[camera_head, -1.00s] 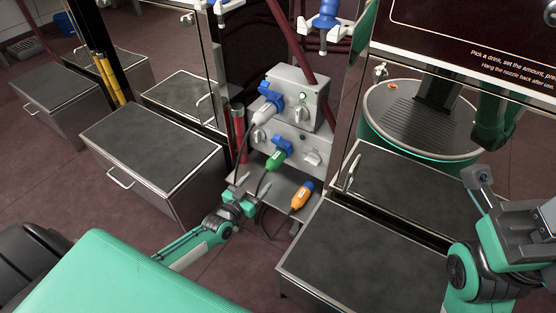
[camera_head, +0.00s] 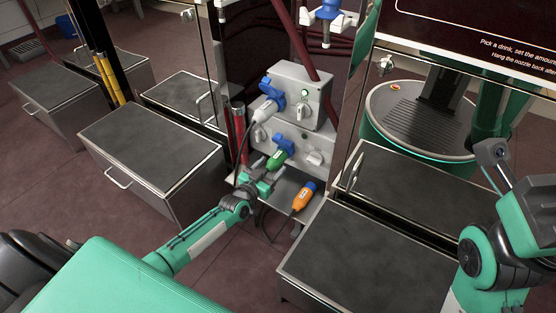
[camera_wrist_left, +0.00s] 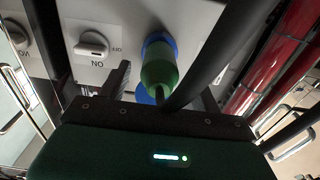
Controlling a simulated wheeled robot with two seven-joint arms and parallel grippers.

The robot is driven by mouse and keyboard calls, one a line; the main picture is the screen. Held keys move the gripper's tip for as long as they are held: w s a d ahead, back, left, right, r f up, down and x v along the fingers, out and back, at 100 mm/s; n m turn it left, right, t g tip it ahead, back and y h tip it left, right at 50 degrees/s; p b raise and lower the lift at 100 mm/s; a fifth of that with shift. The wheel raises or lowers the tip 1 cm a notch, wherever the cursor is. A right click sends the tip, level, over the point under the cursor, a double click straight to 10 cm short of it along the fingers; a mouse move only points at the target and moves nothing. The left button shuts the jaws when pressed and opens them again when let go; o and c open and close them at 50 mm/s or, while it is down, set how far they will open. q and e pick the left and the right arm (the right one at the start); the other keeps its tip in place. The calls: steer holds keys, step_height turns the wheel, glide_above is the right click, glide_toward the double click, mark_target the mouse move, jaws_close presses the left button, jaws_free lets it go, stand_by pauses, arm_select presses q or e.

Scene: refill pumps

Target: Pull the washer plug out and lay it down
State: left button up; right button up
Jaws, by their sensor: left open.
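A green plug (camera_head: 276,159) sits in a blue socket (camera_head: 286,146) on the lower grey box, and a cable runs from its rear. My left gripper (camera_head: 262,172) is open just behind it. In the left wrist view the green plug (camera_wrist_left: 159,68) lies ahead between the open fingers; contact cannot be told. A white plug (camera_head: 263,111) sits in the upper blue socket, and an orange plug (camera_head: 303,197) lies on the shelf (camera_head: 283,187). No readable label shows which plug is the washer's. My right wrist (camera_head: 500,160) is at the right; its fingers cannot be made out.
Rotary switches sit beside the sockets, one marked ON in the wrist view (camera_wrist_left: 92,46). Dark-topped cabinets (camera_head: 150,150) stand left and right (camera_head: 350,250) of the shelf. A red pipe (camera_head: 239,130) stands left of the box. Cables hang near the left gripper.

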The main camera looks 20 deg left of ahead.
arm_select(q)
steer(key=shift+w, duration=0.4)
steer(key=shift+p, duration=0.35)
stand_by(0.9)
steer(key=c, duration=1.3)
steer(key=shift+s+a+p, duration=0.2)
steer(key=shift+s+p, duration=0.75)
steer(key=shift+s, duration=0.55)
steer(key=shift+s+a+p, duration=0.15)
steer(key=shift+s+p, duration=0.75)
steer(key=shift+s, duration=0.6)
